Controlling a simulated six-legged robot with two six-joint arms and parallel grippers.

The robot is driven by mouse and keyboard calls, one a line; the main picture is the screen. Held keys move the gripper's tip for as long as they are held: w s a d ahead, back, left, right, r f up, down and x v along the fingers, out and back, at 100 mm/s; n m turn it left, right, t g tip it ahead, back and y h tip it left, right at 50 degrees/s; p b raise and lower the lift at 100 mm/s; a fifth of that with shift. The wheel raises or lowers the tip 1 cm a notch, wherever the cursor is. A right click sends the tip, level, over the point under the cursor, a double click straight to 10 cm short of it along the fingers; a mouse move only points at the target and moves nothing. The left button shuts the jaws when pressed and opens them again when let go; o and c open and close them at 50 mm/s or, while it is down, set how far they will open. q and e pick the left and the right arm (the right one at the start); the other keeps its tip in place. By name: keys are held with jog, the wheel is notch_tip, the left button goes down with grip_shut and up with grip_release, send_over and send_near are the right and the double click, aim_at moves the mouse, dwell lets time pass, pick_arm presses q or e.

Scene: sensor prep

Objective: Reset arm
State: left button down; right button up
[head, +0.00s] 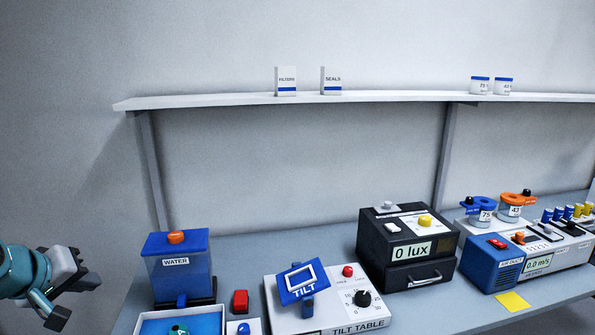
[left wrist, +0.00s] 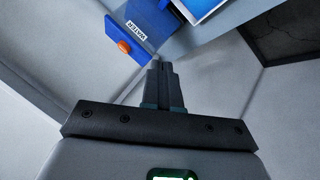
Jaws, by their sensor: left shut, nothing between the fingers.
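My left gripper (head: 76,286) is at the lower left of the head view, left of the bench and apart from everything on it. In the left wrist view its two dark fingers (left wrist: 158,66) are together with nothing between them. The blue water tank (head: 178,270) with an orange knob stands at the bench's left end, to the right of the gripper. The tank also shows beyond the fingertips in the left wrist view (left wrist: 150,18). My right gripper is in neither view.
On the bench (head: 335,245) stand a tilt table (head: 335,312), a black lux box (head: 405,262), a blue air duct box (head: 490,268) and, in front of the tank, a tray with blue inside (head: 205,324). A shelf (head: 230,101) hangs above with boxes and jars. The space around my left gripper is clear.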

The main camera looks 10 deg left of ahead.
pick_arm(q)
jog(key=d+f+m+g+h, duration=0.1)
jog(key=d+f, duration=0.4)
jog(key=f, duration=0.5)
jog(key=d+f+m+g, duration=0.15)
jog(key=d+f, duration=0.35)
jog(key=f, duration=0.5)
jog(key=d+f+m+g+h, duration=0.15)
jog(key=d+f, duration=0.35)
jog(key=f, duration=0.5)
jog(key=s+d+f+m+g, duration=0.1)
jog(key=s+d+f+g, duration=0.1)
jog(key=s+d+f, duration=0.5)
jog(key=s+d+f+m+g+h, duration=0.1)
jog(key=s+d+f+g, duration=0.1)
jog(key=s+d+f, duration=0.6)
jog(key=s+f, duration=0.1)
jog(key=s, duration=0.4)
jog(key=shift+s+d+f+m+g, duration=0.25)
jog(key=shift+f+m+g, duration=0.1)
jog(key=shift+m+g, duration=0.05)
